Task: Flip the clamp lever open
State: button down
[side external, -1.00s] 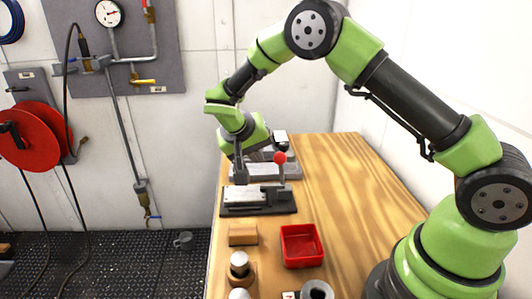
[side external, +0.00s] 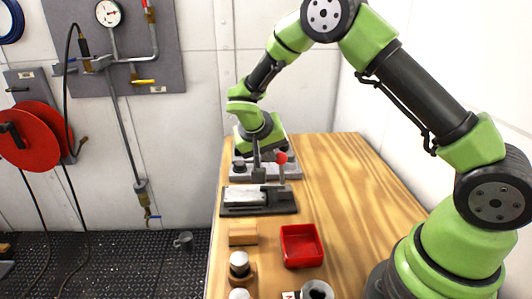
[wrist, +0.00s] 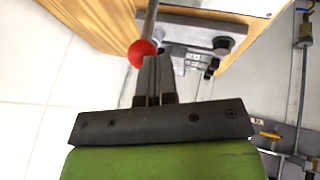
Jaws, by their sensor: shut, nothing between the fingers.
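The clamp (side external: 258,208) is a dark base with a light metal plate, lying on the wooden bench. Its lever stands about upright near the clamp's right end, topped by a red ball knob (side external: 281,158). My gripper (side external: 259,175) is shut and empty, pointing down just left of the lever in the side view. In the wrist view the red knob (wrist: 141,53) appears right beside the tips of my shut fingers (wrist: 155,65), with the lever rod running up past them. I cannot tell whether the fingers touch the lever.
A second grey metal fixture (side external: 240,172) sits behind the clamp, partly hidden by my gripper. The right side of the bench is clear.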

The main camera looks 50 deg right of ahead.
aim_at(283, 154)
jog(key=shift+s+d, duration=0.15)
jog(key=shift+s+d+r+m+t+y, duration=0.25)
jog(key=shift+s+d+m+t+y, duration=0.05)
jog(key=shift+s+d+t+y, duration=0.45)
jog(key=shift+s+d, duration=0.2)
jog(key=s+d+f, duration=0.4)
jog(key=s+d, duration=0.2)
jog(key=s, duration=0.1)
jog(key=shift+d+f, duration=0.25)
jog(key=shift+d, duration=0.15)
dwell(0.3)
